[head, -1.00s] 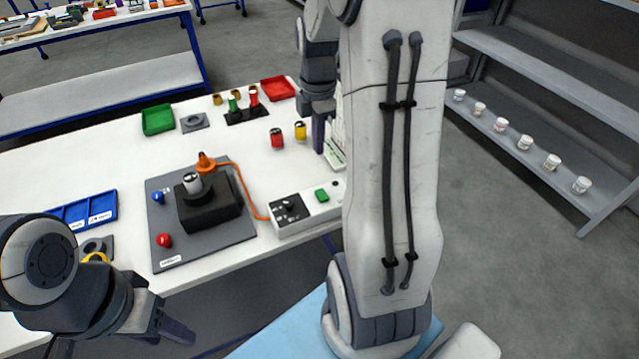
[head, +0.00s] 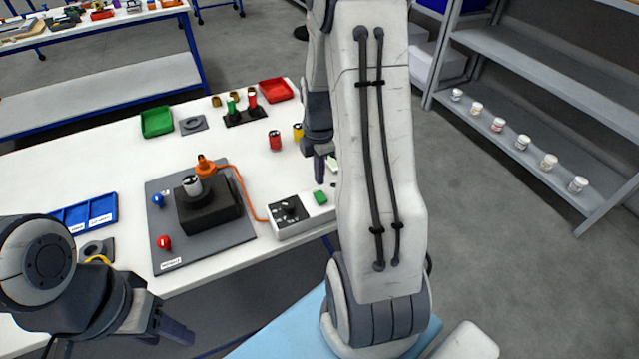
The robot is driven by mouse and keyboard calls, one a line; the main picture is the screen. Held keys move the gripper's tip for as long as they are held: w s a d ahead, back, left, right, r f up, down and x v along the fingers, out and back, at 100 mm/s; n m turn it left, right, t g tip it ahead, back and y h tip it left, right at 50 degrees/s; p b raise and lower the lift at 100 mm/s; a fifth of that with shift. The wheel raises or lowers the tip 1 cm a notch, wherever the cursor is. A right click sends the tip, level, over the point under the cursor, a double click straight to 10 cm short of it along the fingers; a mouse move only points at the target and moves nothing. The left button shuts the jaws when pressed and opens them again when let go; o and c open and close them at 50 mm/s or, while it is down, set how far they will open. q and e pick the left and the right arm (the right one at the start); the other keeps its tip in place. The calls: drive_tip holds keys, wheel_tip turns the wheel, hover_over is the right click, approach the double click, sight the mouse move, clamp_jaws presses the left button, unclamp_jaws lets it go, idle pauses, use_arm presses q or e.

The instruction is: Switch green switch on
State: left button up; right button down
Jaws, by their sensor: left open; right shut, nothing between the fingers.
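The green switch (head: 320,198) sits on a white and grey control box (head: 292,229) near the table's front edge. A black knob panel (head: 288,211) is on the same box, left of the switch. My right gripper (head: 319,178) points down just above and behind the green switch, shut and empty; a gap to the switch seems to show, but I cannot tell its size. My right arm hides the right end of the box. My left gripper (head: 176,333) is open and empty at the lower left, in front of the table.
An orange cable runs from the box to an orange plug (head: 205,163) on a black block (head: 209,210) over a grey plate (head: 163,254). Blue (head: 90,212), green (head: 157,122) and red (head: 276,90) bins lie around.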

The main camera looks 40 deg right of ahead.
sight(319, 194)
drive_tip(key=shift+f+p, duration=0.4)
drive_tip(key=shift+f, duration=1.85)
